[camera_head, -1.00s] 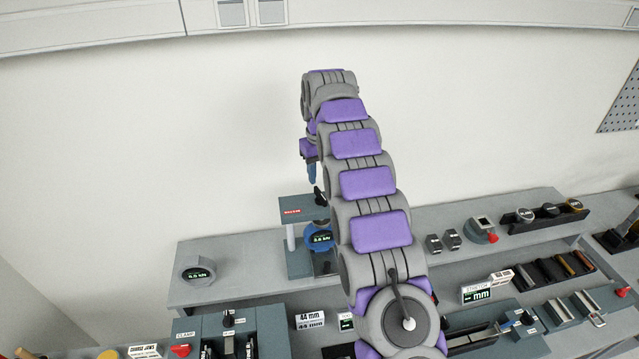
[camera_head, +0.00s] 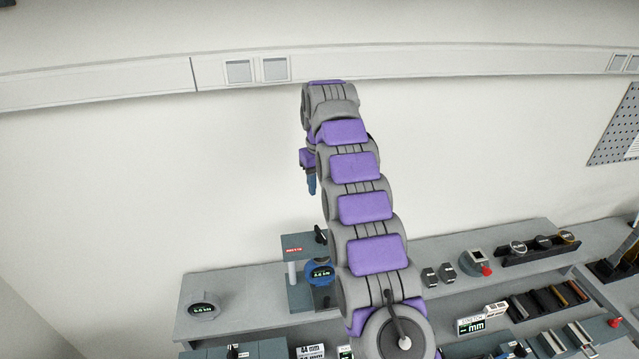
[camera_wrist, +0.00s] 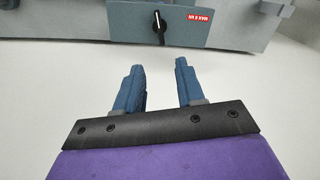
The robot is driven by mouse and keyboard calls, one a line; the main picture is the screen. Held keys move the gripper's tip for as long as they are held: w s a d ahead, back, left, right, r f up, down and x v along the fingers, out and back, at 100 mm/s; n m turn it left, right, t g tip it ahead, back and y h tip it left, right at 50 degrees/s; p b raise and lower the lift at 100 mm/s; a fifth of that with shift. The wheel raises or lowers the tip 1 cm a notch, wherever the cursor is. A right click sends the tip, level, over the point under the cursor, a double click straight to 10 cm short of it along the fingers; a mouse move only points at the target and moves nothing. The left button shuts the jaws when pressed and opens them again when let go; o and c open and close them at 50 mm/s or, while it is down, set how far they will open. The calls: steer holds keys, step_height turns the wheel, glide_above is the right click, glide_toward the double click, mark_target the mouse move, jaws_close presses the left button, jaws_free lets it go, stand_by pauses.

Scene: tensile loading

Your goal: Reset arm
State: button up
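My arm rises through the middle of the head view, and my gripper (camera_head: 312,185) hangs down from its far end, in front of the bare wall. In the wrist view my gripper (camera_wrist: 160,68) shows two blue fingers standing apart with nothing between them. The grey machine with a blue round gauge (camera_head: 320,272) stands on the shelf below the gripper. Its black knob (camera_wrist: 159,27) and red label (camera_wrist: 186,13) show in the wrist view beyond the fingertips, apart from them.
The grey shelf (camera_head: 245,290) carries a round display (camera_head: 203,306) at left. Two small dark blocks, a box with a red button (camera_head: 476,262) and a black rack (camera_head: 540,249) stand at right. Several devices sit lower in front. The space around the gripper is clear.

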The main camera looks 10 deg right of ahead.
steer(key=shift+s+r, duration=0.1)
stand_by(0.4)
steer(key=s+f+m+g+b, duration=0.1)
steer(key=s+f+b, duration=0.45)
steer(key=s, duration=0.75)
steer(key=s+f+m+b, duration=0.1)
steer(key=s+f+b, duration=0.1)
steer(key=s+b, duration=0.85)
steer(key=s+f+b, duration=0.3)
steer(key=s+f, duration=0.3)
steer(key=s, duration=0.3)
steer(key=s+f+b, duration=0.2)
steer(key=s+f, duration=0.4)
steer(key=s, duration=0.4)
steer(key=s+f+m+b, duration=0.1)
steer(key=s+f+b, duration=0.2)
steer(key=s+f, duration=0.3)
steer(key=s, duration=0.3)
steer(key=shift+s+f+g+b, duration=0.35)
steer(key=shift+s+g, duration=0.05)
